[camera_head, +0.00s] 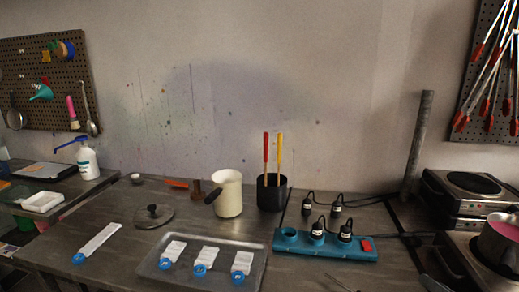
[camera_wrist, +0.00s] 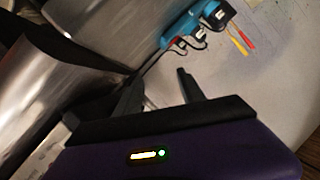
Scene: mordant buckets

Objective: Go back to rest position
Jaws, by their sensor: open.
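My gripper (camera_wrist: 160,90) shows only in the wrist view. Its two dark fingers are apart, with nothing seen between them. It is tilted relative to the scene. The blue power strip (camera_wrist: 182,32) with black plugs lies beyond the fingers there. My gripper is not in the head view.
Hot plates (camera_head: 470,190) stand at right.

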